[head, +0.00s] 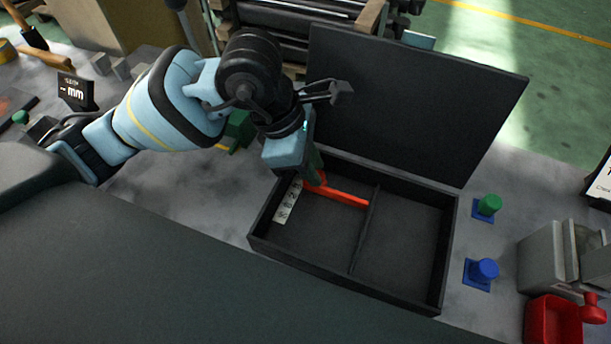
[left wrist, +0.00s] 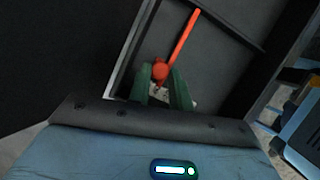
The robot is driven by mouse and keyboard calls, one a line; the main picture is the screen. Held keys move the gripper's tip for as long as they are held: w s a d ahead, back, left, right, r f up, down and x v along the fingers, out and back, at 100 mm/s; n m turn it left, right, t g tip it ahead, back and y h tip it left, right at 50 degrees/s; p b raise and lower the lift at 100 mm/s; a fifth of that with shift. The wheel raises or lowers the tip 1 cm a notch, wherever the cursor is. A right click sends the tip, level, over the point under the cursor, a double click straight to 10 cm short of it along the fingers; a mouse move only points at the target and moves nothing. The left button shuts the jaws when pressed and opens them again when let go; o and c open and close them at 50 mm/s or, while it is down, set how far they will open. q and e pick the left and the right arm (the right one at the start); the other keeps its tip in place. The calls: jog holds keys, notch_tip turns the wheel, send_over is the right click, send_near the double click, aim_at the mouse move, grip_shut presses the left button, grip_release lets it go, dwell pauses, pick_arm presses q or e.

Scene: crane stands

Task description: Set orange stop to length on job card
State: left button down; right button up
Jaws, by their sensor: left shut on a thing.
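The orange stop (head: 345,196) is a long thin bar with a round knob at one end. It is in the left compartment of an open black box (head: 352,268). In the left wrist view the orange stop (left wrist: 186,35) has its knob between my green fingers. My left gripper (head: 314,172) reaches down into the box and is shut on the knob; it also shows in the left wrist view (left wrist: 162,80). A white strip with dark marks (head: 287,203) lies beside the knob, partly hidden in the wrist view. A card with print (head: 602,180) is cut off at the right edge, its text unreadable.
The box's lid (head: 415,105) stands open behind it. A green knob (head: 489,205) and a blue knob (head: 484,270) sit right of the box, near a red bin (head: 553,322). A dark display reading "-- mm" (head: 75,91) stands at the left.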

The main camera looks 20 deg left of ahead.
pick_arm(q)
jog(key=c, duration=1.3)
grip_release()
jog(key=shift+o, duration=0.2)
jog(key=shift+r, duration=0.15)
jog(key=v, duration=0.7)
jog(key=shift+a+r, duration=0.2)
jog(key=shift+r, duration=0.05)
